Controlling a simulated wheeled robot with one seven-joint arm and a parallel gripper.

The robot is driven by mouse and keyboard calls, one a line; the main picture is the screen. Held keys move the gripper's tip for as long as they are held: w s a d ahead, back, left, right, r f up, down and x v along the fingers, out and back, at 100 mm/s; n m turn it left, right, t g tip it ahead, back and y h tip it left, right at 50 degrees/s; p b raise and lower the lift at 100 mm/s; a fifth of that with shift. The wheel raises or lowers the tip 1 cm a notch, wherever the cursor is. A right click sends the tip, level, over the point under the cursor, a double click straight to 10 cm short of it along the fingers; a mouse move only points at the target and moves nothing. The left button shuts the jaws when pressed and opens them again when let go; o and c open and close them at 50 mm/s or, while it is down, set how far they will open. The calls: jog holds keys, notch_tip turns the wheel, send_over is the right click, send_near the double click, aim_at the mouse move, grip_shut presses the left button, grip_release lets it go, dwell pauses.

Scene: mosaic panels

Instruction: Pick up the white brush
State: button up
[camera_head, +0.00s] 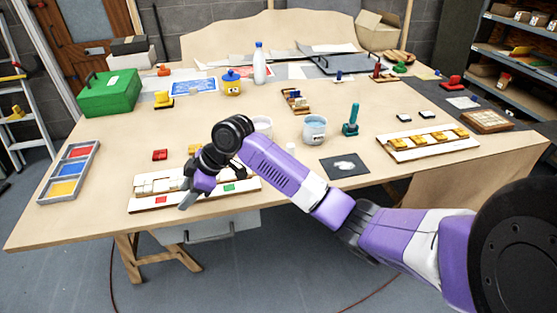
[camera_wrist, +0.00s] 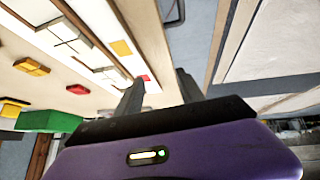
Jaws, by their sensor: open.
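I cannot make out a white brush for certain in either view. My gripper (camera_head: 190,199) is over the front left of the table, by the white mosaic panel (camera_head: 150,204) with red and green tiles. In the wrist view my gripper (camera_wrist: 160,78) is open, with nothing visible between its fingers. The panel (camera_wrist: 88,62) shows there left of the fingers. My arm hides part of the panel and the table around it. A white patch lies on a dark square mat (camera_head: 329,176); its nature is unclear.
A wooden table (camera_head: 330,95) carries a tray of coloured compartments (camera_head: 93,155), a green box (camera_head: 110,95), a white bottle (camera_head: 259,66), a cup (camera_head: 314,129), a teal upright tool (camera_head: 351,122) and a yellow-tiled panel (camera_head: 400,153). The middle back has bare room.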

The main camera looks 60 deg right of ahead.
aim_at(289, 144)
jog(key=s+d+r+g, duration=0.1)
jog(key=s+d, duration=0.1)
jog(key=d, duration=0.3)
jog(key=s+d+g+h, duration=0.1)
jog(key=s+d, duration=0.2)
jog(key=d, duration=0.2)
jog(key=s+d+r+g+h, duration=0.1)
jog(key=s+d, duration=0.2)
jog(key=d, duration=0.3)
jog(key=shift+s+r+n+g, duration=0.25)
jog(key=shift+r+n+g, duration=0.05)
jog(key=shift+g, duration=0.1)
jog(key=s+d+r+g, duration=0.1)
jog(key=s+d, duration=0.2)
jog(key=s+d+r+g+h, duration=0.1)
jog(key=s+d, duration=0.2)
jog(key=s+d+r+g, duration=0.1)
jog(key=s+d, duration=0.2)
jog(key=shift+s+d+r, duration=0.3)
jog(key=shift+d, duration=0.1)
jog(key=shift+s+f+p, duration=0.15)
jog(key=shift+f+p, duration=0.5)
jog(key=shift+f, duration=1.3)
jog(key=shift+s+f+p, duration=0.1)
jog(key=shift+f+p, duration=0.5)
jog(key=shift+f, duration=1.3)
grip_shut()
